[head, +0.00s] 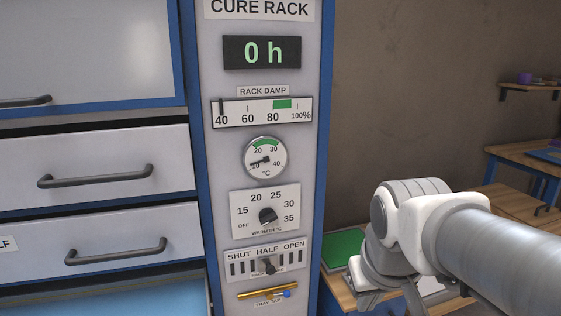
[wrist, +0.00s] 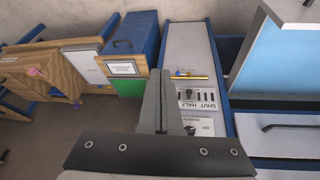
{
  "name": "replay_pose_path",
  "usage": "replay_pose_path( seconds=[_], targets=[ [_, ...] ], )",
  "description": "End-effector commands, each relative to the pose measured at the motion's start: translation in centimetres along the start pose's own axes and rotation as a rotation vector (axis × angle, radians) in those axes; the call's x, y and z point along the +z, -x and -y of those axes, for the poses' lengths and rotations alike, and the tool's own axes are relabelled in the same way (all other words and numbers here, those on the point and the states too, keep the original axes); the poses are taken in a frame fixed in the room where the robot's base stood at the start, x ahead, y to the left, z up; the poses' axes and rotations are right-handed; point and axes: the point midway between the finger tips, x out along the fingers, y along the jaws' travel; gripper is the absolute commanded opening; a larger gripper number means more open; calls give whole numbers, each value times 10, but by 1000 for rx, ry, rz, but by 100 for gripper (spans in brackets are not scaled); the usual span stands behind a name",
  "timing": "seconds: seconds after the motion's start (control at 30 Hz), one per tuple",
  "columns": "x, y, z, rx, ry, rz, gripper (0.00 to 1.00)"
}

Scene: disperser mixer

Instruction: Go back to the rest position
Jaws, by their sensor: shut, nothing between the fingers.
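My arm comes in from the right in the head view, its pale wrist to the right of the cure rack panel (head: 264,220). My gripper is at the far end of it, and its fingers are not clear there. In the wrist view my gripper (wrist: 163,75) is shut and empty, its fingers together in front of the panel's left edge (wrist: 187,48), with the panel upside down. The gripper touches nothing that I can see.
The panel has a "0 h" display (head: 262,52), a thermometer (head: 265,158), a warmth knob (head: 268,215), a vent slider (head: 268,265) and a brass tray tap (head: 267,291). Drawers (head: 95,170) stand left. A wooden bench (head: 490,200) and shelf (head: 530,87) are at right.

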Motion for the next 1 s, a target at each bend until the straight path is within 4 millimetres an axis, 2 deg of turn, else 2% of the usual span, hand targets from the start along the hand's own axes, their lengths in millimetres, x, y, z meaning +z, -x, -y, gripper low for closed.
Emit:
replay_pose_path(
  seconds=[0.1,0.33,0.4,0.8,1.0],
  targets=[
    [25,13,-2,-8,-39,-41,0],
    [67,24,-2,-41,-108,-97,0],
    [58,46,-4,-42,-111,-93,0],
    [22,128,-11,-40,-109,-91,0],
    [13,150,-13,-40,-109,-91,0]
  ],
)
